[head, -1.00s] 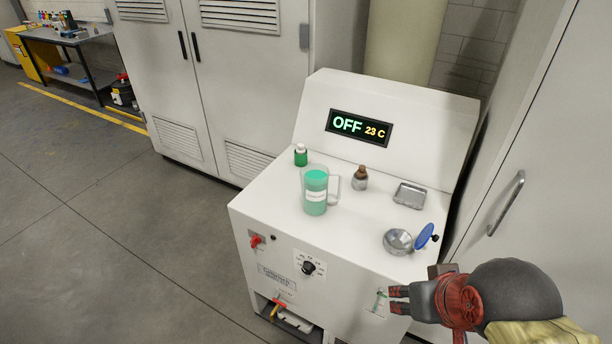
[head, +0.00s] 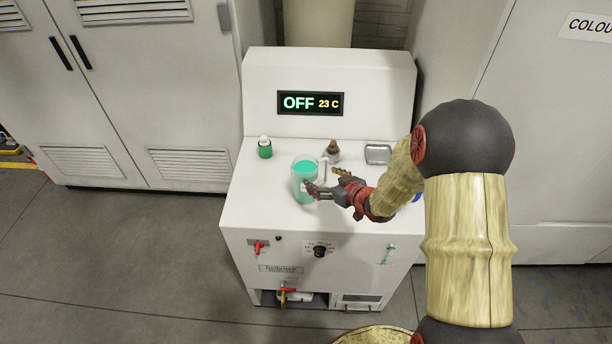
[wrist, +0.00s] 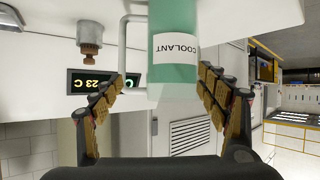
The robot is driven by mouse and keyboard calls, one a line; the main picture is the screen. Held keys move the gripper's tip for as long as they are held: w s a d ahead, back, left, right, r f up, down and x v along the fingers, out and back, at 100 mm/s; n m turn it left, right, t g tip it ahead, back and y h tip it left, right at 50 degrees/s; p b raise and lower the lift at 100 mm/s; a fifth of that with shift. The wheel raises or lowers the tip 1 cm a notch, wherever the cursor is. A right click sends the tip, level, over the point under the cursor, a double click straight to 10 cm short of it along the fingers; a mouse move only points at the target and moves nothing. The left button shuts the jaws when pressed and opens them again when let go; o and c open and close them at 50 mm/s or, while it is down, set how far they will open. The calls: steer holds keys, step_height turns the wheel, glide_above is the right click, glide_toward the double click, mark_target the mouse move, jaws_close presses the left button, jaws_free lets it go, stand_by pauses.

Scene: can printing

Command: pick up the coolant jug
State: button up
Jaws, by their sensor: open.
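The coolant jug (head: 304,180) is a clear jug of green liquid with a handle on its right. It stands upright on the white machine's top (head: 262,195). In the wrist view, which is upside down, its "COOLANT" label (wrist: 176,48) shows at the top centre. My gripper (head: 326,182) is open at the jug's right side, with its fingers by the handle. In the wrist view the two padded fingers (wrist: 160,82) are spread, with the jug just beyond and between their tips. I cannot tell whether they touch it. My gripper and arm hide the machine top's right front.
A green bottle (head: 265,148) stands left behind the jug. The display (head: 311,103) reads OFF, 23 C.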

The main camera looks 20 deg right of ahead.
steer(key=shift+a+f+y, duration=0.1)
steer(key=shift+a+y, duration=0.6)
steer(key=shift+a, duration=0.15)
steer(key=shift+w+a+f, duration=0.1)
steer(key=shift+w+a, duration=0.1)
steer(key=shift+a, duration=0.05)
steer(key=shift+t, duration=0.3)
steer(key=x, duration=0.7)
steer(key=shift+d+f, duration=0.15)
steer(key=shift+f, duration=0.1)
steer(key=shift+c, duration=0.3)
steer(key=c, duration=1.7)
steer(key=shift+w+r, duration=0.1)
steer(key=shift+w, duration=0.05)
steer(key=shift+c, duration=0.6)
steer(key=shift+r, duration=0.1)
